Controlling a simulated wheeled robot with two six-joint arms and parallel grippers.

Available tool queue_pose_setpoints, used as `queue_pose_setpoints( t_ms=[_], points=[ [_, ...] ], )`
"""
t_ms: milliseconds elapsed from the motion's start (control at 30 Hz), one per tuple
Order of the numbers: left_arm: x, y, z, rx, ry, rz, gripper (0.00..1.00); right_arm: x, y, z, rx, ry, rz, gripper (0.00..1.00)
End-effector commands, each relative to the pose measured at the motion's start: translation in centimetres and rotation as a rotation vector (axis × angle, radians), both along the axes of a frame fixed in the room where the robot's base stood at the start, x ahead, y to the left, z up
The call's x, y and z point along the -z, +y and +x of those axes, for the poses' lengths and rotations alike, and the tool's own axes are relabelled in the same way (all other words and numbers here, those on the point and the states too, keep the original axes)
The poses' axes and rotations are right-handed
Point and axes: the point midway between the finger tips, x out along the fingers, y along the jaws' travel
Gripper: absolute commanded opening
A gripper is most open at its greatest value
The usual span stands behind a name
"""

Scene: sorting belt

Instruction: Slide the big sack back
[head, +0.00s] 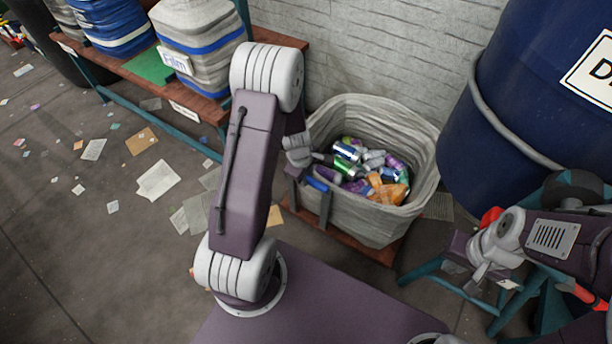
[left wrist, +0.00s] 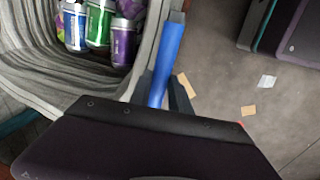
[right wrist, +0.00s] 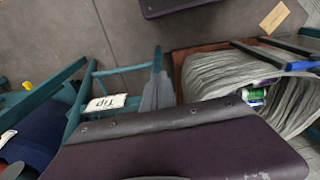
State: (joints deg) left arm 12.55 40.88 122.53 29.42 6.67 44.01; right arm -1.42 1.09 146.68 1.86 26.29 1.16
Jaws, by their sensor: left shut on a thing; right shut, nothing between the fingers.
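The big sack (head: 375,226) is grey, open-topped and full of cans and other litter. It stands on a brown board (head: 378,252) against the wall. A blue handle (head: 317,184) is at its near left side. My left gripper (head: 311,200) is shut on this handle; the left wrist view shows the blue handle (left wrist: 170,55) between the fingers, beside the sack's wall (left wrist: 35,75). My right gripper (right wrist: 157,92) is shut and empty, to the right of the sack and apart from it.
A dark blue drum (head: 520,110) stands right of the sack. A teal stand (head: 530,300) is near my right arm. A shelf (head: 205,100) with wrapped bales is at the left. Paper scraps (head: 158,180) lie on the floor at the left, which is otherwise open.

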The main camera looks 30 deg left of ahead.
Motion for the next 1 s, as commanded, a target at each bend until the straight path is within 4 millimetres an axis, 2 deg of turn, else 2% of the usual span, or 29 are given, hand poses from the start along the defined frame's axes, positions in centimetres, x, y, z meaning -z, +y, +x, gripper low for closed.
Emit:
queue_pose_setpoints(
  t_ms=[367, 467, 567, 800, 1000],
  points=[
    [0.0, 0.0, 0.0, 0.000, 0.000, 0.000, 0.00, 0.0, 0.0, 0.0, 0.000, 0.000, 0.000, 0.00],
    [0.0, 0.6, 0.1, -0.003, 0.000, 0.000, 0.00, 0.0, 0.0, 0.0, 0.000, 0.000, 0.000, 0.00],
    [0.0, 2.5, 0.3, -0.007, -0.001, 0.001, 0.00, -0.1, 0.0, 0.0, 0.000, 0.000, 0.000, 0.00],
    [-0.3, 9.6, 0.9, -0.008, -0.003, 0.002, 0.00, -1.4, 0.0, 0.0, 0.000, 0.000, 0.000, 0.00],
    [-0.2, 13.5, 1.1, -0.004, -0.002, 0.002, 0.00, -2.5, 0.0, 0.0, 0.000, 0.000, 0.000, 0.00]
  ],
)
